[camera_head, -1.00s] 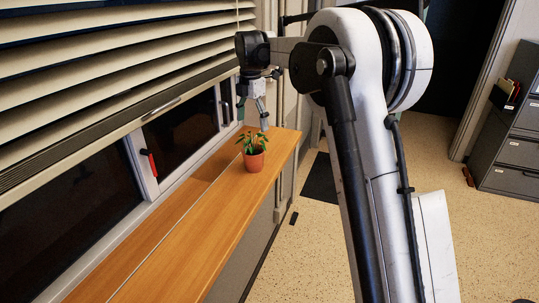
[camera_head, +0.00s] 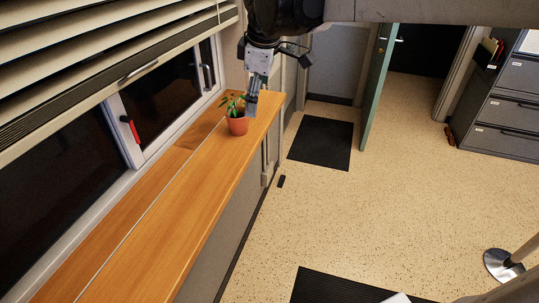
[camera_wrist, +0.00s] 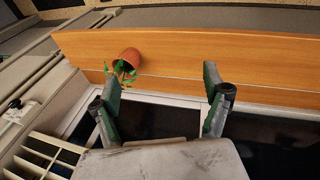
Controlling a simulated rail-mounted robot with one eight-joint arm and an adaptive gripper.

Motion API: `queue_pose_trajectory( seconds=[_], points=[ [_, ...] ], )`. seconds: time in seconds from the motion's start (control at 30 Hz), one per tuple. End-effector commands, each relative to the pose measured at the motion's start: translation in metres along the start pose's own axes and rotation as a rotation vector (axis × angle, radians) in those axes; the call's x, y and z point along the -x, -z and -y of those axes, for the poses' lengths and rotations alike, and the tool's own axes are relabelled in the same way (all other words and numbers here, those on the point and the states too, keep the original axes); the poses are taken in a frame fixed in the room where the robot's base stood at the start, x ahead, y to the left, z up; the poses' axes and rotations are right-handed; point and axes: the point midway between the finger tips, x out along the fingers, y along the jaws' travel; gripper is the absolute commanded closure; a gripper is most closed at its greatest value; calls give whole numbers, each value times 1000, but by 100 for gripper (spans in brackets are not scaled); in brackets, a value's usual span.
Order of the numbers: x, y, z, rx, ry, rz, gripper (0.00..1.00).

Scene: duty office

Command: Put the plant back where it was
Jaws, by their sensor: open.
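The plant (camera_head: 238,122) is a small green plant in a terracotta pot. It stands upright on the wooden window ledge (camera_head: 180,220), close to the ledge's far end. My gripper (camera_head: 250,103) is beside the plant, with its fingers pointing down and covering part of the leaves in the head view. In the wrist view my gripper (camera_wrist: 161,82) is open, with nothing between its fingers. There the pot (camera_wrist: 127,60) lies beyond the left finger's tip, and that finger hides some of the leaves.
A window with a red-handled latch (camera_head: 130,128) and blinds (camera_head: 90,50) run along the ledge's left side. The ledge's near part is bare. Speckled floor with dark mats (camera_head: 321,143) lies to the right, and a grey filing cabinet (camera_head: 500,100) stands at the far right.

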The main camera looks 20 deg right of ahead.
Motion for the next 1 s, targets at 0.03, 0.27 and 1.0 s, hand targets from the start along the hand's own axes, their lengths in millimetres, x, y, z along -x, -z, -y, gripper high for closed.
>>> queue_pose_trajectory(
  seconds=[0.03,0.27,1.0],
  points=[
    [3,-10,15,-59,-15,-10,20],
    [7,-49,74,-357,-78,-75,20],
    [-32,-127,191,-980,-145,-271,20]
  ],
)
